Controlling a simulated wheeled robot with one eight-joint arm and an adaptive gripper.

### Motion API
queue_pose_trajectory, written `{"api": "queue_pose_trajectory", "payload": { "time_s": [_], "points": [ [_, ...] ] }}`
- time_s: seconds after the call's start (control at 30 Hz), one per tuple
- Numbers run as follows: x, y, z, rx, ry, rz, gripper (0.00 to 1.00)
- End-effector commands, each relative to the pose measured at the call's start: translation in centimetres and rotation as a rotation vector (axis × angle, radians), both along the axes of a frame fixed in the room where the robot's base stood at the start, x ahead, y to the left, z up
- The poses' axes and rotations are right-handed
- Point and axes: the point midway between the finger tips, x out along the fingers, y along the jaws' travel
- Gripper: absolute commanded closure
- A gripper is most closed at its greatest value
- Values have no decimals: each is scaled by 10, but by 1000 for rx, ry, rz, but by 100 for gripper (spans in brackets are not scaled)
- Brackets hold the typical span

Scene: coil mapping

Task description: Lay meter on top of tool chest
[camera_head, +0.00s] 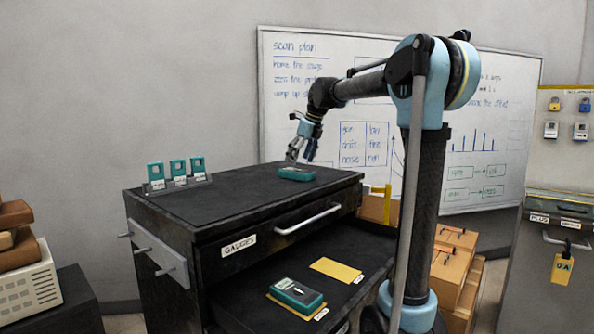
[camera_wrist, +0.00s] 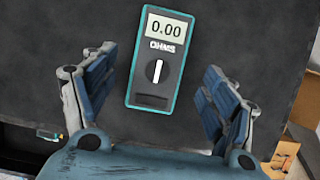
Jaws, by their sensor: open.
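A teal meter (camera_head: 297,173) lies face up on the black top of the tool chest (camera_head: 220,205), near its back right part. In the wrist view the same meter (camera_wrist: 160,60) shows a 0.00 display and a dial. My gripper (camera_head: 301,154) is just above it, open and empty, with a finger on each side and visible gaps to the meter. A second teal meter (camera_head: 296,294) lies on a yellow pad in the open drawer (camera_head: 262,312) below.
A rack of three small teal gauges (camera_head: 178,172) stands at the chest top's back left. An empty yellow pad (camera_head: 336,269) lies in the drawer. Cardboard boxes (camera_head: 452,262) stand right of the chest. The front of the chest top is clear.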

Motion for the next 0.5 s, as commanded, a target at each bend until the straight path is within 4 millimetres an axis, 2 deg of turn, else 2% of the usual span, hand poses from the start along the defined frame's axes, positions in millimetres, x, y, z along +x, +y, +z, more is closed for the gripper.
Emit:
{"api": "queue_pose_trajectory", "payload": {
  "time_s": [0.03,0.2,0.33,0.5],
  "points": [
    [-2,-4,10,0,0,-1,22],
    [-9,-12,37,0,0,-1,22],
    [-13,-16,50,0,0,0,22],
    [-15,-19,58,0,0,1,22]
  ]
}}
